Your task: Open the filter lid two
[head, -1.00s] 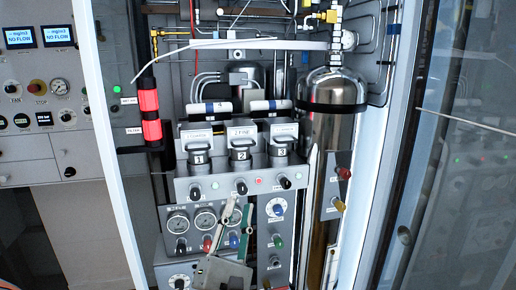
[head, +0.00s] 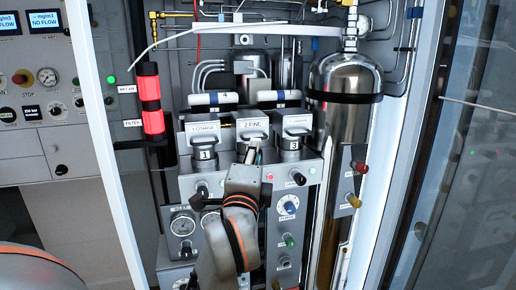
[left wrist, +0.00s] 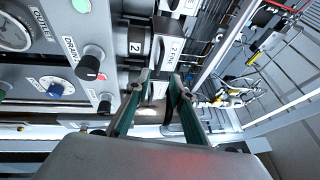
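The lid of filter two (head: 252,124), labelled "2 FINE", is the middle of three grey filter lids and looks closed. In the left wrist view the filter two lid (left wrist: 172,49) lies beyond my fingertips, with a dark handle along its edge. My left gripper (head: 250,156) is in front of filter two, just below its lid in the head view. In the left wrist view my left gripper (left wrist: 160,80) has its two green-edged fingers apart, with nothing seen held between them. Whether a fingertip touches the lid cannot be told. The arm hides part of the panel below. My right gripper is not in view.
Filter one (head: 203,140) and filter three (head: 292,141) stand close on either side. White-and-blue cylinders (head: 213,99) lie behind the lids. A steel tank (head: 345,75) stands at the right. Knobs and gauges (head: 183,226) line the panel below.

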